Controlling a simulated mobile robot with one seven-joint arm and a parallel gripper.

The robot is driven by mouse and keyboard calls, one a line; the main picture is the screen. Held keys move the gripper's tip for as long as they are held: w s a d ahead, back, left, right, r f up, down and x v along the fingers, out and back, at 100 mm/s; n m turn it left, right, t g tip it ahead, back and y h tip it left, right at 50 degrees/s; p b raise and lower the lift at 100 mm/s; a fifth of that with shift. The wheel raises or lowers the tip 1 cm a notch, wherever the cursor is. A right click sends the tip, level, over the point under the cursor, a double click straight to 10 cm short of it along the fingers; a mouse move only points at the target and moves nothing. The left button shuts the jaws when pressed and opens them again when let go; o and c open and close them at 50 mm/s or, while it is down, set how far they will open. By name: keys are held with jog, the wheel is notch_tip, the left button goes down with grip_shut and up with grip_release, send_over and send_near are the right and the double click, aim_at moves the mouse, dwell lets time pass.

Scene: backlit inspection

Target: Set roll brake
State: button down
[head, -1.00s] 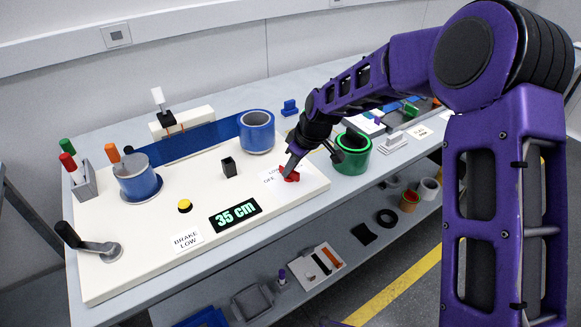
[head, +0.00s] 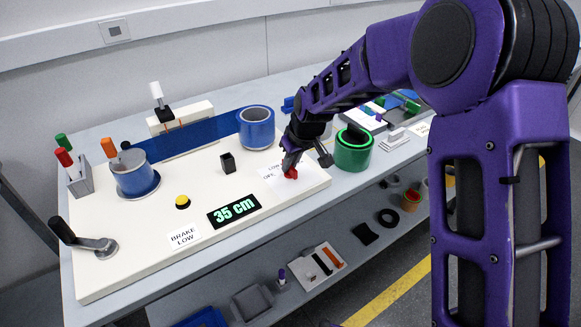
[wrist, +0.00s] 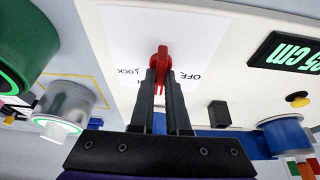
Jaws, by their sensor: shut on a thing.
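A red brake knob (head: 290,173) sits on a white label (head: 272,180) near the right front of the white board (head: 130,240). In the wrist view, the red knob (wrist: 161,62) is between my fingertips, and the label shows "OFF" and "LOCK". My gripper (wrist: 162,80) is shut on the knob; it also shows in the head view (head: 291,163), coming down from above. A card reading "BRAKE LOW" (head: 185,237) lies at the board's front. A display (head: 234,210) reads "35 cm". Blue film runs between two blue rolls, a left one (head: 134,176) and a right one (head: 256,128).
A green roll (head: 352,152) stands close to the right of my gripper. A small black block (head: 228,163), a yellow button (head: 182,202) and a crank handle (head: 84,240) are on the board. A lower shelf holds several items.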

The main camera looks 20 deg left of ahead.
jog(key=m+h+b, duration=0.1)
jog(key=m, duration=0.2)
jog(key=m+t+h+b, duration=0.1)
jog(key=m, duration=0.2)
jog(key=shift+s+a, duration=0.1)
jog(key=shift+a, duration=0.05)
jog(key=m+h, duration=0.1)
jog(key=m, duration=0.2)
jog(key=m+h+b, duration=0.1)
jog(key=m, duration=0.1)
jog(key=shift+m+t, duration=0.3)
jog(key=shift+m, duration=0.1)
jog(key=c, duration=0.9)
grip_release()
jog(key=p+v, duration=0.2)
jog(key=v, duration=1.5)
jog(key=shift+a+r, duration=0.25)
jog(key=shift+r, duration=0.05)
